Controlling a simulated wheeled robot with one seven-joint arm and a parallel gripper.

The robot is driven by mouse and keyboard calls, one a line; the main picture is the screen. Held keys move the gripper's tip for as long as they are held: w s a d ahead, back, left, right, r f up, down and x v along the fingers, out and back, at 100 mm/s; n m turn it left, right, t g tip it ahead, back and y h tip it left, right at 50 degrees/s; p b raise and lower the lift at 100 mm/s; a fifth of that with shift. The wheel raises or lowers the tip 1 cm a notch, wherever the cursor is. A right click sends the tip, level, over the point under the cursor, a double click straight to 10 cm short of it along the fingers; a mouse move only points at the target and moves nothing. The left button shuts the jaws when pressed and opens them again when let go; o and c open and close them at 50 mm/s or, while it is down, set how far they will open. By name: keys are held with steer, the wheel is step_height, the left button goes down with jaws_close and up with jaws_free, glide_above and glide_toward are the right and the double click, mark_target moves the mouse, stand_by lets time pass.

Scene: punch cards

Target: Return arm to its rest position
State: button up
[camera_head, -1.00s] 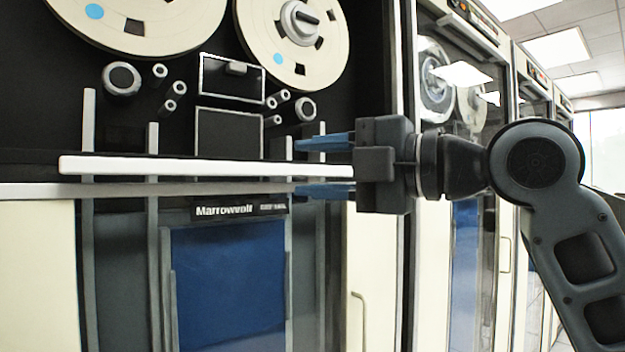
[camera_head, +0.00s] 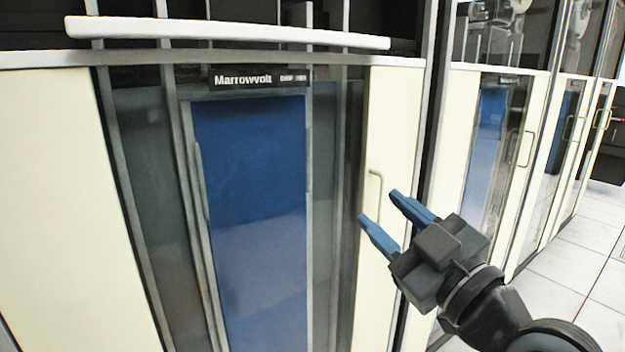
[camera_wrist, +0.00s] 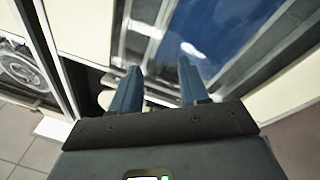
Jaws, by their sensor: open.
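My gripper (camera_head: 380,214) is at the lower right of the head view, angled up and to the left. Its two blue fingers are apart with nothing between them. In the wrist view, the fingers (camera_wrist: 158,88) also stand apart and empty. The gripper appears in front of the cream right-hand panel of the Marrowvolt cabinet (camera_head: 395,150), near its handle (camera_head: 376,187). I cannot tell the exact gap to the cabinet.
The cabinet has a blue panel (camera_head: 252,215) and a white horizontal bar (camera_head: 230,33) across it. More cabinets (camera_head: 490,130) stand along the right. Tiled floor (camera_head: 575,270) is open at the lower right.

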steer(key=s+d+f+m+h, duration=0.35)
steer(key=s+f+m, duration=0.2)
steer(key=f, duration=0.45)
steer(key=s+d+f+m+g+h, duration=0.15)
steer(key=s+f, duration=0.25)
steer(key=s, duration=0.5)
steer(key=s+d+f+m+h, duration=0.3)
steer(key=s+f, duration=0.2)
steer(key=s, duration=0.3)
steer(key=s+d+f+m+g+h, duration=0.15)
steer(key=s+f, duration=0.25)
steer(key=s, duration=0.5)
steer(key=d+v, duration=0.2)
steer(key=v, duration=0.8)
step_height(320, 180, up, 16)
steer(key=p, duration=1.7)
steer(key=shift+w, duration=0.15)
